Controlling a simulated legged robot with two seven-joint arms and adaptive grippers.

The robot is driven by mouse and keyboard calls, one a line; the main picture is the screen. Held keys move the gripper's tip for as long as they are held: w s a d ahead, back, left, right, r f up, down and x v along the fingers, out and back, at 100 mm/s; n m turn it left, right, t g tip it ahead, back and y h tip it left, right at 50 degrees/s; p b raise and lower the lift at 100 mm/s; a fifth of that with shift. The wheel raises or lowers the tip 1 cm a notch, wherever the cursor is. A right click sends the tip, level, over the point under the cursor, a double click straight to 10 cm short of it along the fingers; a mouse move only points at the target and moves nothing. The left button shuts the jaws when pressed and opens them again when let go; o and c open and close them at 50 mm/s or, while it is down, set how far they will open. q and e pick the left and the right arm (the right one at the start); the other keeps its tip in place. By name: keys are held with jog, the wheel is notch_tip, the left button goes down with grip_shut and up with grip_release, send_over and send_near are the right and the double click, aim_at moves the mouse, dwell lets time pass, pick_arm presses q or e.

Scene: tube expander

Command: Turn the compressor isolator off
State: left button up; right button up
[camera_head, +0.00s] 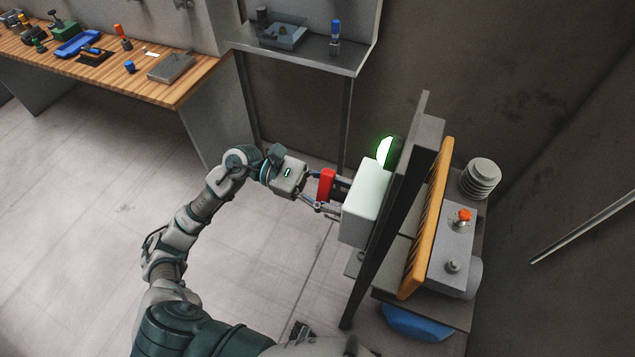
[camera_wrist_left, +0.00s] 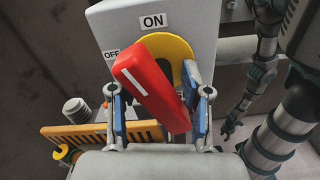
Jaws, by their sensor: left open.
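The isolator is a pale box (camera_head: 366,205) on a dark upright panel, and it also fills the top of the left wrist view (camera_wrist_left: 205,22). A red handle (camera_head: 325,185) with a white stripe sits on its yellow disc (camera_wrist_left: 168,46). An ON label (camera_wrist_left: 153,21) is above the disc and an OFF label (camera_wrist_left: 111,55) is to the left. The handle (camera_wrist_left: 152,82) slants from upper left to lower right. My left gripper (camera_wrist_left: 158,130) is open, with one finger on each side of the handle; contact is unclear. My right gripper (camera_wrist_left: 232,130) is small at the right.
A green lamp (camera_head: 385,151) glows beside the box. Behind the panel are an orange grille (camera_head: 428,220) and a grey unit with an orange-red knob (camera_head: 464,216). A wooden bench (camera_head: 100,65) and a metal shelf (camera_head: 300,58) stand at the back. The left floor is clear.

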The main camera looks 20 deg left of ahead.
pick_arm(q)
jog(key=shift+a, duration=0.1)
jog(key=shift+a+f+b, duration=0.1)
jog(key=shift+a+b, duration=0.1)
jog(key=shift+b, duration=0.1)
jog(key=a+b, duration=0.4)
jog(key=a, duration=0.2)
jog(key=shift+a, duration=0.3)
pick_arm(e)
jog(key=f, duration=0.1)
jog(key=s+f, duration=0.1)
jog(key=f, duration=0.3)
jog(key=shift+s, duration=0.3)
pick_arm(q)
jog(key=shift+w, duration=0.1)
